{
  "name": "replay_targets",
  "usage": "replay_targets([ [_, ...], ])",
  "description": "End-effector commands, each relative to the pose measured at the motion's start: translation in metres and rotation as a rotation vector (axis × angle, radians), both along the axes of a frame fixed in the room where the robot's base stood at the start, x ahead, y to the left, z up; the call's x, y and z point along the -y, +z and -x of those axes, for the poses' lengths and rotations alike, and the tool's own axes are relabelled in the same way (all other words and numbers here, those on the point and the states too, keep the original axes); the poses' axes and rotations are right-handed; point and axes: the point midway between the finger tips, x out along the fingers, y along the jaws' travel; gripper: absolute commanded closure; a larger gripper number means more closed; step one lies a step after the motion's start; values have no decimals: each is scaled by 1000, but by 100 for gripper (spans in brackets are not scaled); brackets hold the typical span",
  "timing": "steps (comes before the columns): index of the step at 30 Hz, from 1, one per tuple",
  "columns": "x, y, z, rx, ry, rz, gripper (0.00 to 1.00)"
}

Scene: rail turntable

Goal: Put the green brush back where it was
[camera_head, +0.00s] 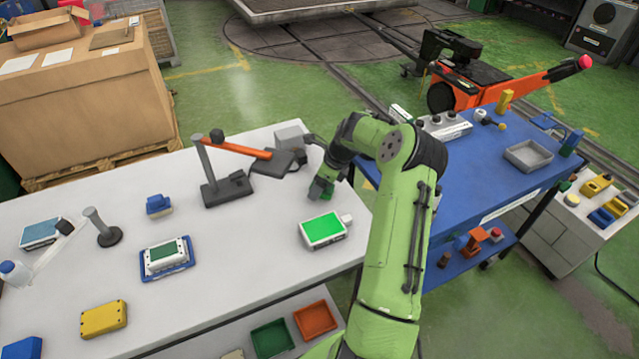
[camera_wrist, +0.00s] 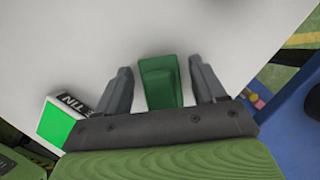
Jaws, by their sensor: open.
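The green brush (camera_wrist: 160,84) shows in the wrist view as a dark green block on the white table, between the two fingers of my gripper (camera_wrist: 160,88). There is a gap on each side of it, so neither finger touches it. My gripper is open. In the head view my gripper (camera_head: 322,188) reaches down over the white table near its right end. The brush is mostly hidden there by my gripper. I cannot tell how high the fingertips are above the table.
A white box with a green top (camera_head: 323,230) stands close by, also in the wrist view (camera_wrist: 62,122). A lamp-like stand with an orange arm (camera_head: 235,147) is to the left. A blue table (camera_head: 480,170) adjoins at right. The white table's middle (camera_head: 250,265) is clear.

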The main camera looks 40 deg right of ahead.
Motion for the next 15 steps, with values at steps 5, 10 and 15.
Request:
replay_targets([
  [5, 3, 14, 3, 3, -3, 3, 30],
  [10, 12, 56, 18, 2, -3, 5, 30],
  [15, 19, 94, 33, 2, -2, 4, 30],
])
